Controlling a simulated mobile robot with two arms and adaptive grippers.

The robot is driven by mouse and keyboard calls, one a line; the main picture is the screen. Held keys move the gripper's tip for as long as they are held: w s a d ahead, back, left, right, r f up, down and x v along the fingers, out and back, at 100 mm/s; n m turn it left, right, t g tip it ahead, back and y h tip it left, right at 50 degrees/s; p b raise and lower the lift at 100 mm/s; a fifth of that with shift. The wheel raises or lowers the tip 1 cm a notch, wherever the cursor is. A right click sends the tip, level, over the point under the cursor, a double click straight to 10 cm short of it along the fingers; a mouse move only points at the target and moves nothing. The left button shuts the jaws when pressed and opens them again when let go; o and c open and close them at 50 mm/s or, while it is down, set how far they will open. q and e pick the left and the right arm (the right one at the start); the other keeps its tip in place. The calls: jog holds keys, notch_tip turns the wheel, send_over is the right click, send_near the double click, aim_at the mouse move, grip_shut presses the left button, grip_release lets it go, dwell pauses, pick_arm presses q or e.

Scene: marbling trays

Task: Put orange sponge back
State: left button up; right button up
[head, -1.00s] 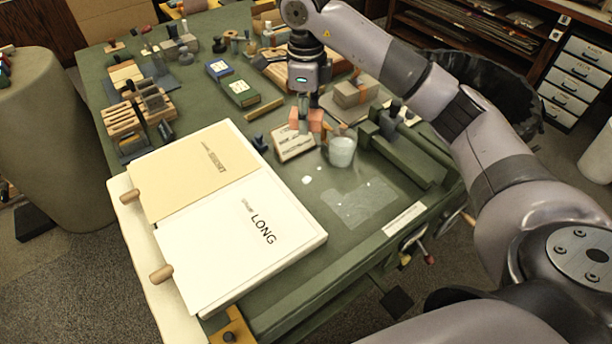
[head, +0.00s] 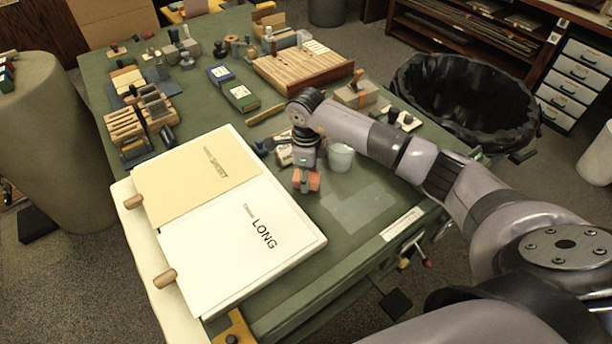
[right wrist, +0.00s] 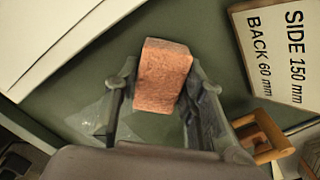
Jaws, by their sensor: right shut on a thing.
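The orange sponge (head: 307,181) is a small block held in my right gripper (head: 306,174), just right of the board marked LONG. In the right wrist view the sponge (right wrist: 163,75) sits tilted between the two fingers of the right gripper (right wrist: 155,100), with green table behind it. The fingers are shut on it. I cannot tell its exact height above the table. My left gripper is not in view.
A translucent cup (head: 341,158) stands close behind the gripper. A sign reading SIDE 150 mm, BACK 60 mm (right wrist: 285,60) lies nearby. The LONG board (head: 240,245) is at left. A pale patch (head: 357,208) marks the otherwise clear table at right.

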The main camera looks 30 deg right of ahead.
jog(key=shift+f, duration=0.25)
jog(key=shift+f, duration=0.1)
jog(key=shift+f+b, duration=0.15)
jog(key=shift+b, duration=0.15)
jog(key=o, duration=0.8)
